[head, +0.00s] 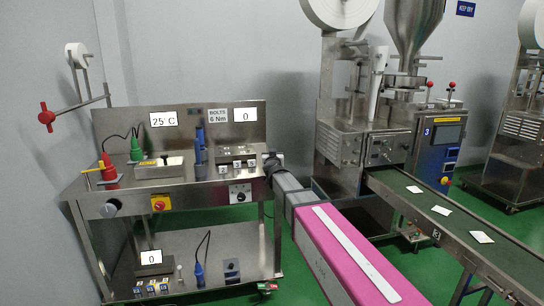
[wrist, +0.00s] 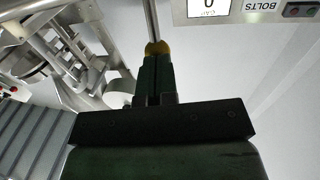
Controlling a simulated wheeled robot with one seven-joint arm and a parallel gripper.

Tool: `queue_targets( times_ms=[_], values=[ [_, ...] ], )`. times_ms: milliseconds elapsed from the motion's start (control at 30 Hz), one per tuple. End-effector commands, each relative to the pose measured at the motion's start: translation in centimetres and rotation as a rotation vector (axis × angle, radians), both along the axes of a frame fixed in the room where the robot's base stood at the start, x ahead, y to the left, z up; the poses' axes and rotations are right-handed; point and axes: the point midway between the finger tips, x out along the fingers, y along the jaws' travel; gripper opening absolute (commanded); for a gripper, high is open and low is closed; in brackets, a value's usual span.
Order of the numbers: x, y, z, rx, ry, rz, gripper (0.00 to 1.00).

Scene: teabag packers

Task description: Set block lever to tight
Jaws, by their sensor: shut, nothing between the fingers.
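In the wrist view, a yellow ball knob (wrist: 157,47) on a thin metal rod (wrist: 152,20) shows just beyond my fingertips. It may be the block lever; its setting cannot be read, and I cannot tell whether the fingers touch it. My gripper (wrist: 156,62) has its dark green fingers closed together with nothing between them. In the head view, my gripper (head: 271,160) is at the right end of the steel bench, right of a metal block with holes (head: 235,151). The yellow knob cannot be made out there.
The steel bench (head: 135,198) carries a red holder (head: 108,173), a green bottle-like tool (head: 136,150), blue tools (head: 200,150) and a dial plate (head: 240,194). A packing machine (head: 350,140) and conveyor (head: 455,232) stand to the right.

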Motion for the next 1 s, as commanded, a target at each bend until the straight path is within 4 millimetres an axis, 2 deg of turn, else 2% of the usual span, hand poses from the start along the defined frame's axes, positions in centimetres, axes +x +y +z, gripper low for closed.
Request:
queue_targets(
  times_ms=[267,600,700,1000],
  values=[
    [-2.8,-0.3,-0.1,0.000,0.000,0.001,0.00],
    [-9.1,-0.9,-0.3,0.000,0.000,0.000,0.00],
    [-10.2,-1.0,-0.3,0.000,0.000,0.000,0.00],
    [-10.7,-0.9,-0.4,0.000,0.000,0.000,0.00]
  ],
)
